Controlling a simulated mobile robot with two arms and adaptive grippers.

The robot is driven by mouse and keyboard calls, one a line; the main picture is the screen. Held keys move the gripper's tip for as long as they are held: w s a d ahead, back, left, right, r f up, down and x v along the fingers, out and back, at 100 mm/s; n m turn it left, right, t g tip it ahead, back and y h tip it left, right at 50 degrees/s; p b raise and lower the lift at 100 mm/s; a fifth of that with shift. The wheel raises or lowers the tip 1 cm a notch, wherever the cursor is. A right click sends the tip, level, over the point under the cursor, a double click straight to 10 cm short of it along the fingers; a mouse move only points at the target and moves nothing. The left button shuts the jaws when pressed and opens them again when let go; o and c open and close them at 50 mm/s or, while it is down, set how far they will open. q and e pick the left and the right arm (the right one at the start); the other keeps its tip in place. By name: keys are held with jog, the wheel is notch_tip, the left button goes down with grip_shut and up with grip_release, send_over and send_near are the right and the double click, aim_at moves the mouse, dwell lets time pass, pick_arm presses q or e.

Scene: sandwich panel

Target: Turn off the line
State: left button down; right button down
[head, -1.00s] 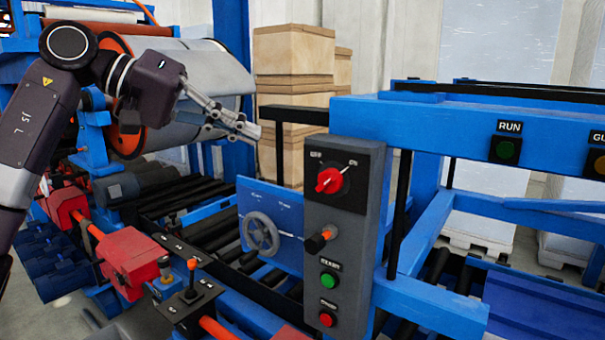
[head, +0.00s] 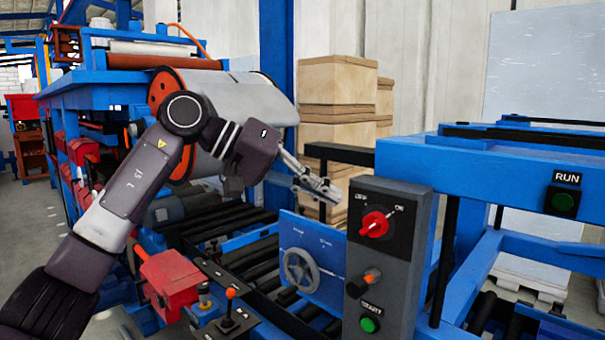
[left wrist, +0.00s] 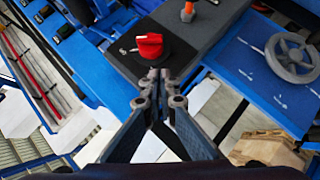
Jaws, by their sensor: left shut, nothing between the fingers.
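A grey control box (head: 408,222) stands upright on the blue line frame. Its red rotary knob (head: 374,225) has OFF at its left and ON at its right, and its ridge slants up toward ON. The knob also shows in the left wrist view (left wrist: 149,46), just beyond the fingertips. Below it are an orange-tipped selector (head: 371,277) and a green START button (head: 369,325). My left gripper (head: 330,193) is shut and empty, above and left of the knob, apart from it in the head view. My right gripper is not in view.
A blue panel with a grey handwheel (head: 301,270) is left of the box. A joystick box (head: 228,318) and red motor housing (head: 170,278) are lower left. A blue beam with a RUN light (head: 563,203) is at right. Cardboard boxes (head: 338,82) are stacked behind.

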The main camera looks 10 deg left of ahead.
aim_at(363, 225)
pick_arm(q)
jog(key=d+f, duration=0.2)
jog(key=s+d+f+p, duration=0.1)
jog(key=shift+s+d+f, duration=0.1)
jog(key=shift+d+f, duration=0.25)
jog(key=shift+d, duration=0.05)
jog(key=shift+a+f+b, duration=0.1)
jog(key=shift+f+b, duration=0.1)
jog(key=shift+b, duration=0.2)
jog(key=shift+f+n+h+b, duration=0.1)
jog(key=shift+n+h+b, duration=0.3)
jog(key=shift+h, duration=0.1)
